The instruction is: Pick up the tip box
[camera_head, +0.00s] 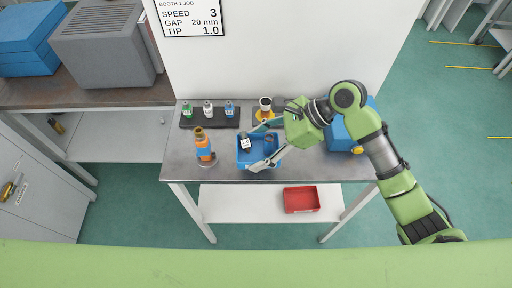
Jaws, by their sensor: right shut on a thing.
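The small open blue box (243,160), which I take to be the tip box, is at the middle of the grey worktable (222,174). A white piece with dark marks and another dark item lie inside it. My right gripper (257,148) reaches in from the right, with one finger at the box's far side and one at its near side. It is shut on the box. I cannot tell whether the box touches the table. My left gripper is not in view.
A black rack (210,124) with several small bottles stands behind left. An orange torch-like item (203,145) stands left of the box. A yellow-based cup (265,104) is behind, a blue case (340,138) right. A red tray (301,199) is on the lower shelf.

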